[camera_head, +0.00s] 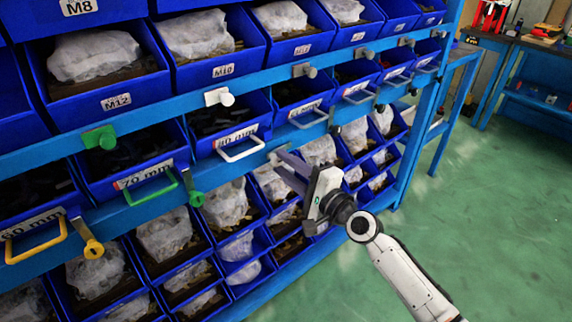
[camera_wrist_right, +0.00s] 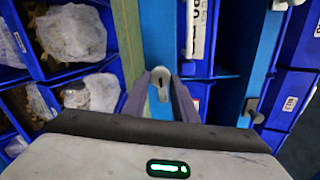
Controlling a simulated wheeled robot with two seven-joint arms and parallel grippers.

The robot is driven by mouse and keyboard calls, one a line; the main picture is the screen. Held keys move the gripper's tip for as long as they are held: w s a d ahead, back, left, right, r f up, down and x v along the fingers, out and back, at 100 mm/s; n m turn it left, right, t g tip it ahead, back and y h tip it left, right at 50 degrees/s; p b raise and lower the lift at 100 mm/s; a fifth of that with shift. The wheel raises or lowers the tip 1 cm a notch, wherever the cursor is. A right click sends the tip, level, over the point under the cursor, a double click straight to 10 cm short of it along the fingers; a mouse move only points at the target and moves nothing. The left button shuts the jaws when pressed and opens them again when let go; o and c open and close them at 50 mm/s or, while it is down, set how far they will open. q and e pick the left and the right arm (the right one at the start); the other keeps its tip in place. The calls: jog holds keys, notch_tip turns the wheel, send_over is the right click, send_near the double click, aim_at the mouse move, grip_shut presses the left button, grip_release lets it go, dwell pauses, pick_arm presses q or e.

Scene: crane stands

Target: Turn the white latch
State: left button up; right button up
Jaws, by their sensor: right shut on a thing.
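The white latch (camera_wrist_right: 160,84) is on the blue shelf rail and sits between the fingertips of my right gripper (camera_wrist_right: 161,92) in the wrist view. In the head view my right gripper (camera_head: 287,165) reaches up to the middle rail, beside the white drawer handle (camera_head: 240,150). It is shut on the latch, whose far part is mostly hidden by the fingers there. Another white latch (camera_head: 222,97) is on the rail above, free of the gripper. My left gripper is not in view.
A green latch (camera_head: 195,197) and a yellow latch (camera_head: 92,245) hang along the same rail to the left. Blue bins with bagged parts fill the rack above and below. Green floor (camera_head: 490,220) is open to the right, with a workbench (camera_head: 540,45) behind.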

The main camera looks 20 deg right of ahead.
jog(key=shift+m, duration=0.3)
jog(key=o, duration=1)
jog(key=shift+o, duration=0.2)
jog(key=v, duration=1)
jog(key=shift+s, duration=0.15)
